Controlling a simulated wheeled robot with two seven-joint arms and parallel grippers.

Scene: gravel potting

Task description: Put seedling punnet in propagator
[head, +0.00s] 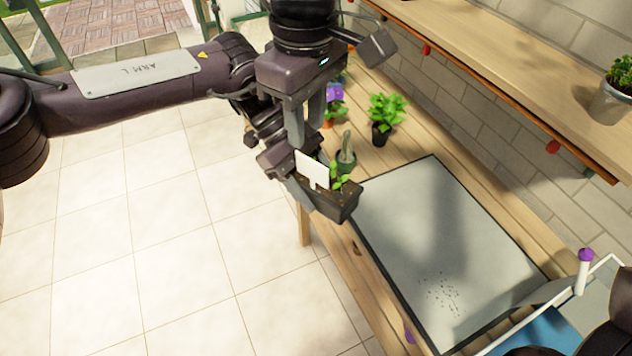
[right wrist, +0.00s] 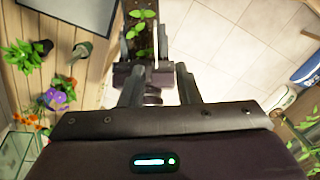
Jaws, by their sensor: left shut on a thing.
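The seedling punnet (head: 345,208) is a small dark tray with green seedlings and a white card. My left gripper (head: 300,190) is shut on it and holds it in the air beside the bench's near edge. My right gripper (head: 308,128) is just above the left one, fingers apart and empty. In the right wrist view the punnet (right wrist: 144,45) and left gripper (right wrist: 145,75) show beyond the right fingers (right wrist: 158,85). A white-framed box with a blue inside (head: 548,333), perhaps the propagator, is partly hidden at the lower right; a purple-topped white post (head: 582,270) stands by it.
A wall shelf (head: 500,60) overhangs the bench. Tiled floor lies left.

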